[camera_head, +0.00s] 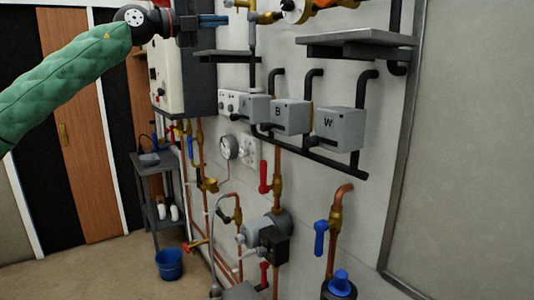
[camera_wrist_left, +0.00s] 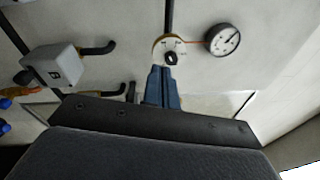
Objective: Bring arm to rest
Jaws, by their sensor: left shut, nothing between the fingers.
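My left arm in its green padded sleeve (camera_head: 65,85) reaches in from the left in the head view, raised high. My left gripper (camera_head: 222,20) points right with its blue fingers together, in front of the wall near the white boiler cabinet. In the left wrist view the blue fingers (camera_wrist_left: 162,80) are closed with nothing seen between them. A round white dial with a brass rim (camera_wrist_left: 169,50) appears just beyond the fingertips. I cannot tell whether they touch it. My right gripper is in neither view.
Grey boxes marked B (camera_head: 290,115) and W (camera_head: 340,128) hang on the wall below a metal shelf (camera_head: 357,38). A pressure gauge (camera_wrist_left: 222,39) sits right of the dial. Copper pipes and valves run lower.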

